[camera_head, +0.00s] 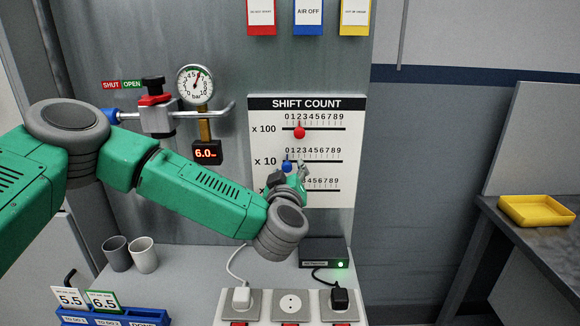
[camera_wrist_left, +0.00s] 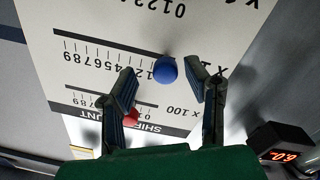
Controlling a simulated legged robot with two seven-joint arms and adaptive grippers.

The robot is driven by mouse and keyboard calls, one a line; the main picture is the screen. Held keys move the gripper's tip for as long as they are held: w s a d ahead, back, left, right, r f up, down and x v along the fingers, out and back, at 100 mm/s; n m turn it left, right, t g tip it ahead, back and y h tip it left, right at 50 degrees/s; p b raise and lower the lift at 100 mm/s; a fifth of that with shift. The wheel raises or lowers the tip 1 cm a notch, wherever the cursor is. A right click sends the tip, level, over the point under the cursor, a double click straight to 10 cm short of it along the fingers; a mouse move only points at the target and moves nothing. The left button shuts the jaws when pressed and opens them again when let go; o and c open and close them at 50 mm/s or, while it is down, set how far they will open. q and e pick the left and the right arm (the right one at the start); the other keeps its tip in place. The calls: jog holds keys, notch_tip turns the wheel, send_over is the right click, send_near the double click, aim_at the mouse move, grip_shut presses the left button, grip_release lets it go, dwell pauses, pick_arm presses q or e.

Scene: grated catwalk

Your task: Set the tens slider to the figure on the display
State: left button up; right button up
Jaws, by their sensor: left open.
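The white SHIFT COUNT board (camera_head: 325,185) is on the grey panel. The blue knob (camera_head: 287,166) is on the x 10 row, at about 0. It also shows in the left wrist view (camera_wrist_left: 165,70), beside the 1. A red knob (camera_head: 299,132) is on the x 100 row, at about 2. The small display (camera_head: 207,151) below the gauge reads 6.0. My left gripper (camera_head: 290,174) is open at the board, its fingers (camera_wrist_left: 160,80) on either side of the blue knob, apart from it. My arm hides the lowest row's left part. My right gripper is out of view.
A pressure gauge (camera_head: 195,85) and a red-and-black valve (camera_head: 155,105) are left of the board. Below are sockets (camera_head: 290,304) with plugs, a black box (camera_head: 324,252) with a green light, and two cups (camera_head: 144,255). A yellow tray (camera_head: 537,210) is far right.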

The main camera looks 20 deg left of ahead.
pick_arm(q)
jog(key=shift+x, duration=0.85)
jog(key=shift+w+a+f, duration=0.1)
jog(key=shift+w+a, duration=0.05)
jog(key=shift+a, duration=0.45)
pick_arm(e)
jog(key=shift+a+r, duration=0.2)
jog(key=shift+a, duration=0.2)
pick_arm(q)
jog(key=shift+d, duration=0.2)
grip_shut()
jog(key=shift+d, duration=0.25)
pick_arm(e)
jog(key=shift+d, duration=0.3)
pick_arm(q)
jog(key=shift+w+d, duration=0.2)
jog(key=shift+d, duration=0.3)
jog(key=shift+w+d, duration=0.15)
jog(key=shift+d, duration=0.4)
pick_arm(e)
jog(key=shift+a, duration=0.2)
pick_arm(q)
grip_release()
jog(key=shift+d, duration=0.1)
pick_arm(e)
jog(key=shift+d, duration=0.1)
